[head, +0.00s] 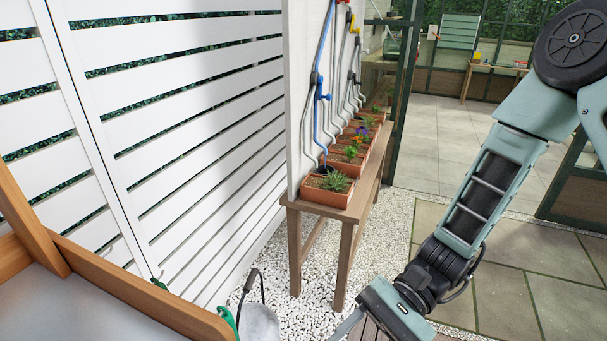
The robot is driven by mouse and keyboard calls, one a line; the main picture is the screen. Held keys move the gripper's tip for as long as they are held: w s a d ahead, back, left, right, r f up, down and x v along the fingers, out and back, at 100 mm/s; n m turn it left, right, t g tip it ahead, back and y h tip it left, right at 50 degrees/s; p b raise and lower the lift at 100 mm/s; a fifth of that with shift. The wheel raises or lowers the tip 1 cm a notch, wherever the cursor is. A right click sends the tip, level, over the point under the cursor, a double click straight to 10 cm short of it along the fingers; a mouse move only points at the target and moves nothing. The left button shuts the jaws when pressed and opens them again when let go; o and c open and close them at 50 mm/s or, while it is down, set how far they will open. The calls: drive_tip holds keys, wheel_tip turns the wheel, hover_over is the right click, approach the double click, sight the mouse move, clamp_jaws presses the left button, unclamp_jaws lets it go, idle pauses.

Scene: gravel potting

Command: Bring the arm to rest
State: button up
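My arm comes in from the upper right of the head view and reaches down to the bottom middle. My gripper (348,326) is at the bottom edge, and only its upper part shows. Its fingertips are cut off or hidden, so I cannot tell whether it is open or shut, or whether it holds anything. It is in front of and below the wooden bench (349,221), apart from it in the picture.
Several terracotta planters (328,196) with plants stand along the bench, under hoses on a white panel (305,90). A slatted fence (190,110) is at left. A wood-edged table (140,290) and a grey can (259,322) are near. Paving (500,290) at right is clear.

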drive_tip(key=s+d+r+n+t+h+p, duration=0.1)
drive_tip(key=d+r+n+t+h+p, duration=0.2)
drive_tip(key=r+n, duration=0.4)
drive_tip(key=s+d+r+n+t+h+p, duration=0.1)
drive_tip(key=d+r+n+t+h+p, duration=0.2)
drive_tip(key=r+n+t+h, duration=0.3)
wheel_tip(320, 180, up, 5)
drive_tip(key=shift+s+d+f+n+h+p, duration=0.1)
drive_tip(key=shift+s+d+n+h+p, duration=0.2)
drive_tip(key=shift+d+n+h, duration=0.55)
drive_tip(key=shift+a+h, duration=0.25)
drive_tip(key=shift+a, duration=0.15)
idle(0.9)
